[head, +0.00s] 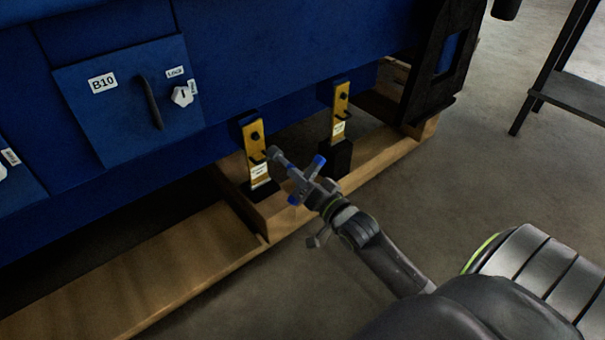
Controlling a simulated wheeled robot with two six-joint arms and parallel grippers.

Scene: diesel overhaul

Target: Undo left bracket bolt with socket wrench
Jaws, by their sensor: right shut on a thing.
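The left bracket (254,143) is a yellow upright plate with a white label low on it, fixed to the blue engine housing above the wooden skid. A dark bolt head (255,136) shows on its upper part. My right gripper (306,180), with blue-tipped fingers, is shut on the grey socket wrench (284,163). The wrench's socket end points up and left at the bracket. In the picture it lies below and right of the bolt head, near the bracket's right edge; I cannot tell whether it touches. My left gripper is out of view.
A second yellow bracket (340,108) with its own bolt stands to the right. The wooden skid (190,262) runs along below the blue housing (300,45). A blue panel marked B10 (125,100) has a black handle.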

